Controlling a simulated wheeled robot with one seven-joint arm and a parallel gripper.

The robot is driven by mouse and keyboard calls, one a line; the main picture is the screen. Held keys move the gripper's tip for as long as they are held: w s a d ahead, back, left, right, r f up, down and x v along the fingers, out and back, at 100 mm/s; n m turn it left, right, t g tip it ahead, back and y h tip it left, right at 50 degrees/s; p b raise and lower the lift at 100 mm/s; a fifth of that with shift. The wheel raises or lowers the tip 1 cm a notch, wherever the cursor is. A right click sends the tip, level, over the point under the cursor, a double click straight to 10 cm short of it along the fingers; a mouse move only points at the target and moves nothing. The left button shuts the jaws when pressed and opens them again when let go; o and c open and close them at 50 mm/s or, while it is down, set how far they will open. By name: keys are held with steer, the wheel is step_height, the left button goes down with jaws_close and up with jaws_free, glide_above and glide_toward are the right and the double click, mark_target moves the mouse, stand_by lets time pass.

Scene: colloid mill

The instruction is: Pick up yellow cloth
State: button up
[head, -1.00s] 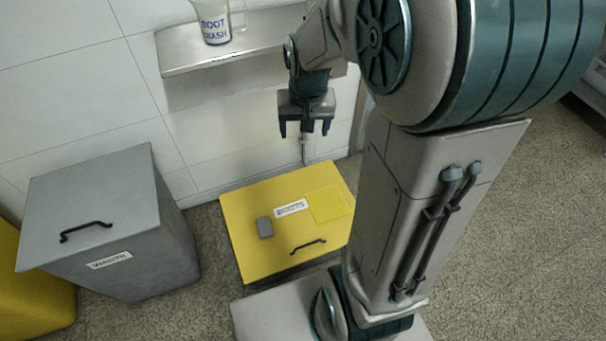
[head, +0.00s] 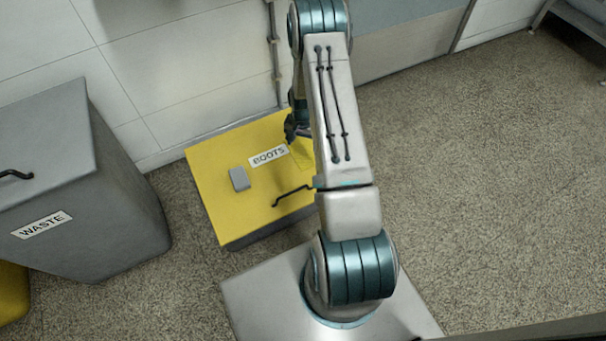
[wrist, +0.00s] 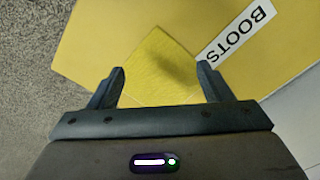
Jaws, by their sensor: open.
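The yellow cloth (wrist: 150,65) lies flat on the yellow lid of the boots box (wrist: 100,30). In the head view only a bit of the cloth (head: 301,157) shows, as my arm covers the rest. My gripper (wrist: 160,80) is open and empty, with its fingers spread over the near part of the cloth in the wrist view. In the head view my gripper (head: 296,130) is partly hidden behind my arm.
On the boots box (head: 225,200) are a grey block (head: 239,179), a BOOTS label (head: 268,156) and a black handle (head: 292,194). A grey waste bin (head: 120,200) stands at left. A wall runs behind the box. The floor at right is clear.

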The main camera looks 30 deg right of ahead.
step_height(320, 180, down, 12)
steer(key=b, duration=0.6)
steer(key=shift+s+d+f+b, duration=0.1)
steer(key=shift+d+b, duration=0.05)
steer(key=shift+b, duration=0.25)
steer(key=shift+f, duration=0.15)
jaws_close()
step_height(320, 180, up, 12)
steer(key=p, duration=0.7)
steer(key=shift+p, duration=0.3)
step_height(320, 180, up, 9)
steer(key=p, duration=0.6)
glide_above(303, 167)
steer(key=shift+b, duration=0.3)
